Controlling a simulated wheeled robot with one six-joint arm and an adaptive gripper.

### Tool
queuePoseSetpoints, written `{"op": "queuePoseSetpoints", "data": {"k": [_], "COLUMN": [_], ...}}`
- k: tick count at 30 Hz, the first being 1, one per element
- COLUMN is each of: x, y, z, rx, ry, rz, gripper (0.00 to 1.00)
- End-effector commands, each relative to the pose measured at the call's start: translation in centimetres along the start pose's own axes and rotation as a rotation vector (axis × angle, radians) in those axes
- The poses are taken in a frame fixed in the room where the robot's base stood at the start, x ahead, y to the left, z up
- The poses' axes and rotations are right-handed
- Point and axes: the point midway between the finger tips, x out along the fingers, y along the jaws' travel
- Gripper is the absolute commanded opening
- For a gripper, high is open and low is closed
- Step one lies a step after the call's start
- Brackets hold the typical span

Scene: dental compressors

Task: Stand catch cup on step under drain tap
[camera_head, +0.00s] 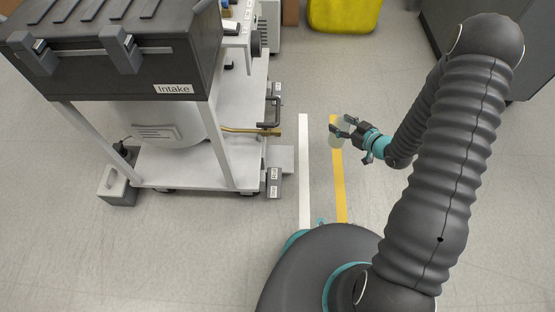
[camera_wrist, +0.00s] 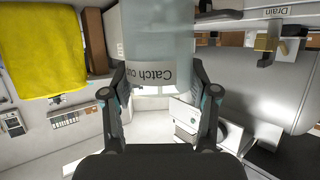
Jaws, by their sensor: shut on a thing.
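My gripper (camera_head: 343,127) is shut on the catch cup (camera_head: 336,140), a pale translucent cup held above the floor near the yellow line. In the wrist view the cup (camera_wrist: 158,40) sits between both fingers, its "Catch cup" label upside down. The drain tap (camera_head: 274,132) is a brass spout with a black handle, coming out of the compressor cart's right side. It also shows in the wrist view (camera_wrist: 267,42) near a "Drain" label. The step (camera_head: 282,158) is a grey plate low beside the cart, below the tap. The cup is right of both, apart from them.
The compressor cart (camera_head: 228,180) with the dark "Intake" box (camera_head: 120,50) stands at left. Small black labelled blocks (camera_head: 274,183) flank the step. A yellow bin (camera_head: 343,12) is at the back. White (camera_head: 304,170) and yellow floor lines cross clear floor between cart and arm.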

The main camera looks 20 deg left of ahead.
Motion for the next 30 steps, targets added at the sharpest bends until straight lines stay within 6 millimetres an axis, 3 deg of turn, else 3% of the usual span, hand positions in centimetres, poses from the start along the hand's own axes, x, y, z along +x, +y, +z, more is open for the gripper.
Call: {"op": "queuePoseSetpoints", "data": {"k": [1,6,14,20,30], "x": [0.2,-0.3,-1.6,0.1,6.4], "y": [-1.2,-5.2,-8.4,-10.0,-13.8], "z": [1.4,4.2,6.5,5.9,3.4], "rx": [-0.024,-0.115,-0.189,-0.199,-0.2], "ry": [-0.001,0.001,0.002,0.002,0.002], "rz": [-0.067,-0.283,-0.46,-0.484,-0.482], "gripper": [0.24,0.24,0.24,0.24,0.24]}}
